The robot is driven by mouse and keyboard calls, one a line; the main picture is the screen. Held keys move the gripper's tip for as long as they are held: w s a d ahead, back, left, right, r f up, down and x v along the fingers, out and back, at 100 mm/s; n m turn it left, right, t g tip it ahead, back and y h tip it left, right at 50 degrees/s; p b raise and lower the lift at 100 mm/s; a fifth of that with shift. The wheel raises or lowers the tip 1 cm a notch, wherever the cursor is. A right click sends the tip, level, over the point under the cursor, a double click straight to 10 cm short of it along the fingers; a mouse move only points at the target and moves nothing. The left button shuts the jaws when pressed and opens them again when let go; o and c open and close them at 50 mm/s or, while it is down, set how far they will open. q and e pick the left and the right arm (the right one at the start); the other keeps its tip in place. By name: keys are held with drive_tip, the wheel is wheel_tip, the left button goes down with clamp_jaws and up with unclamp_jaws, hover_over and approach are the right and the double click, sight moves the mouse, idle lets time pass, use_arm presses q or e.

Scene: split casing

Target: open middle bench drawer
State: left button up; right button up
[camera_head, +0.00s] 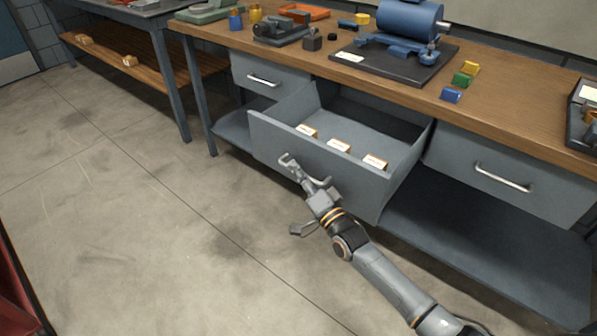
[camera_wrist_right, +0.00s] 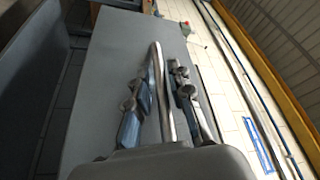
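The middle bench drawer (camera_head: 325,175) is pulled well out from under the bench, and its inside shows. In the right wrist view the bar handle (camera_wrist_right: 160,85) runs between the two fingers of my right gripper (camera_wrist_right: 162,82). The fingers stand apart, with a gap beside the bar, so the gripper looks open around it. My left gripper is not in view.
A left drawer (camera_head: 265,80) and a right drawer (camera_head: 500,175) are shut. The wooden bench top (camera_head: 500,95) bears a blue motor (camera_head: 408,20), a vise (camera_head: 280,30) and small coloured blocks. A lower shelf (camera_head: 470,240) lies below. The floor at left is clear.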

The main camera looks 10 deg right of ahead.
drive_tip(key=v, duration=1.2)
drive_tip(key=shift+f, duration=0.1)
